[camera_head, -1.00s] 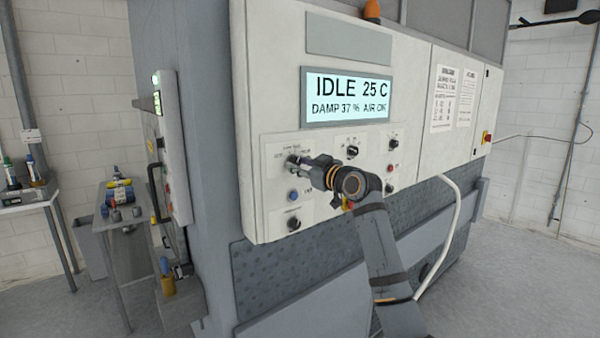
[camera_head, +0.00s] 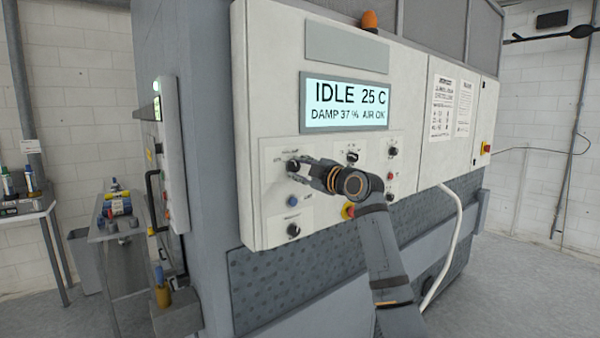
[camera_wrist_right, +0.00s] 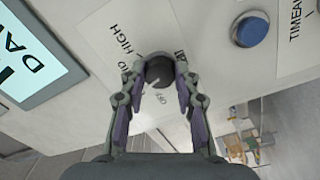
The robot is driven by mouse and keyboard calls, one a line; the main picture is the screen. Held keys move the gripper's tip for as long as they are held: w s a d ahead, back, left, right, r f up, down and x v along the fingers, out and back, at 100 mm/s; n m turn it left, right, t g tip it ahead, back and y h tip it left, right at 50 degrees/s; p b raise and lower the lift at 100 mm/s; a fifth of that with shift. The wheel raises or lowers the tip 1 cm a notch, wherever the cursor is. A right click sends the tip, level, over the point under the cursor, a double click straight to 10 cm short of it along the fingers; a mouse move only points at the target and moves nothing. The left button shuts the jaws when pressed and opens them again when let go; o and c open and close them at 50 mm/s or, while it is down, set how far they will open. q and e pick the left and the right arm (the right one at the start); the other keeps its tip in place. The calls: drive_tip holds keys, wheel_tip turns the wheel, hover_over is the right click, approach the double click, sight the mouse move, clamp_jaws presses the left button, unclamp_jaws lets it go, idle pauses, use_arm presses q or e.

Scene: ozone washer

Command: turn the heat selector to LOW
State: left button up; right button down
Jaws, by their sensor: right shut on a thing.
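The heat selector (camera_head: 292,165) is a dark round knob at the upper left of the control plate on the washer's front panel. In the right wrist view the knob (camera_wrist_right: 159,71) sits between the two fingertips, with HIGH and part of another label printed to its left and upside-down lettering below it. A light pointer line shows on the knob's lower side; its exact setting I cannot tell. My right gripper (camera_wrist_right: 159,83) is shut on the knob, a finger on each side. In the head view my right gripper (camera_head: 301,168) partly covers the knob. My left gripper is out of view.
A blue button (camera_head: 292,200) sits just below the selector, and another dark knob (camera_head: 293,230) lies lower. The display (camera_head: 347,103) above reads IDLE 25 C. A white hose (camera_head: 447,245) hangs at right.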

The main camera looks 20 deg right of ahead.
drive_tip(key=shift+f+n, duration=0.1)
drive_tip(key=shift+n, duration=0.2)
idle(0.4)
drive_tip(key=c, duration=1)
unclamp_jaws()
drive_tip(key=shift+s+d, duration=0.1)
drive_tip(key=v, duration=1.1)
drive_tip(key=shift+s, duration=0.4)
drive_tip(key=shift+d, duration=0.1)
